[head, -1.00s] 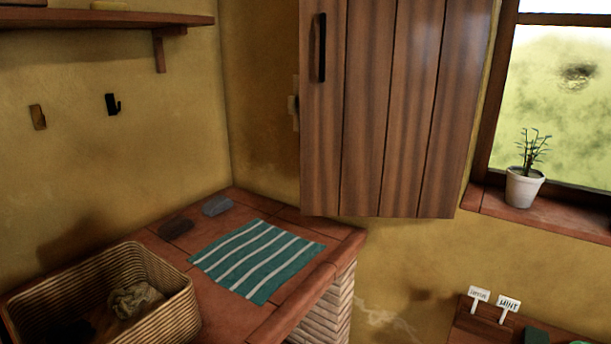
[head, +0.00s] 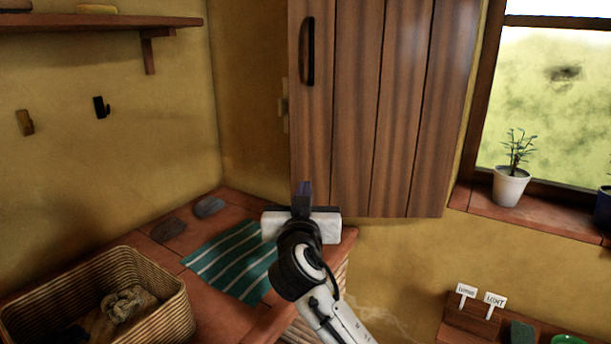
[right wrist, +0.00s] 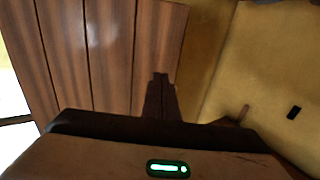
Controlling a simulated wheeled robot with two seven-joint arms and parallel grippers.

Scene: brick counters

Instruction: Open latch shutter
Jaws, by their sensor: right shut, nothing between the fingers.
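The wooden plank shutter (head: 395,110) hangs on the wall left of the window, with a dark vertical handle (head: 308,52) at its upper left. A pale latch piece (head: 284,105) shows on the wall at its left edge. My right gripper (head: 303,190) is raised in front of the shutter's lower left corner, below the handle, with fingers shut and empty. In the right wrist view the shut fingers (right wrist: 160,95) point toward the shutter planks (right wrist: 100,50); contact cannot be told. My left gripper is not in view.
A brick counter (head: 165,250) holds a wicker basket (head: 185,300), a green striped cloth (head: 225,255) and two grey stones. A potted plant (head: 511,186) stands on the windowsill. Hooks and a shelf (head: 100,24) are on the left wall.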

